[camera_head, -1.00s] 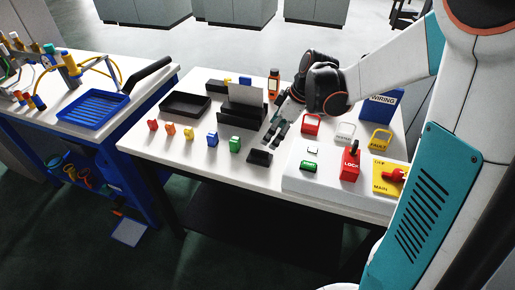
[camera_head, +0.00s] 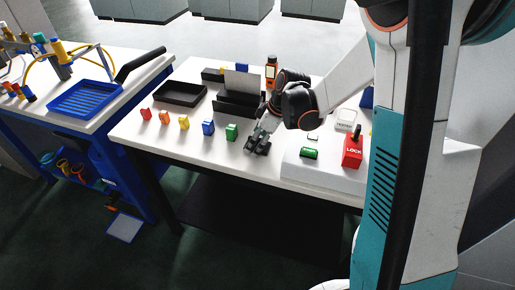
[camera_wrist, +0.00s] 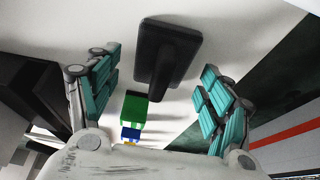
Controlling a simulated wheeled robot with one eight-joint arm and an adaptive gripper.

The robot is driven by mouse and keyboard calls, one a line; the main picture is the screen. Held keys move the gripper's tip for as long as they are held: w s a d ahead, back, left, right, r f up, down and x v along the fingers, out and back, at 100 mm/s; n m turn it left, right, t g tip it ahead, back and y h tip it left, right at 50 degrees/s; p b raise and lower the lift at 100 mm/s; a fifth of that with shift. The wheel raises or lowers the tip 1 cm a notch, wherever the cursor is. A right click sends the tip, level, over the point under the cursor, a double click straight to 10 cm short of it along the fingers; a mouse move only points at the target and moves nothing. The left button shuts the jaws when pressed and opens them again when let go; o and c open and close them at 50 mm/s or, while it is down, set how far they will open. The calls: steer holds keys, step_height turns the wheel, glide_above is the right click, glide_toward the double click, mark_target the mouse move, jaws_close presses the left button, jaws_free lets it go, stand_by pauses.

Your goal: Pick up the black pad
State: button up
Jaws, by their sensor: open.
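The black pad (camera_wrist: 186,37) shows in the wrist view as a dark rectangular plate with a raised bar-like handle, lying on the white table. My gripper (camera_wrist: 157,88) is open, with its teal-padded fingers apart on the left and right of the pad. I see no contact between the fingers and the pad. In the head view my gripper (camera_head: 257,146) points down at the table near its front edge, right of the green block. There it hides most or all of the pad.
Several coloured blocks stand in a row to the left, the green block (camera_head: 232,131) nearest. A white raised panel (camera_head: 325,174) with a red lock block (camera_head: 353,150) is close on the right. A black tray (camera_head: 181,93) and a black holder (camera_head: 238,104) are behind.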

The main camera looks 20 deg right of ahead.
steer(key=c, duration=1.1)
steer(key=shift+c, duration=0.2)
step_height(320, 180, up, 20)
steer(key=p, duration=0.6)
steer(key=shift+p, duration=0.3)
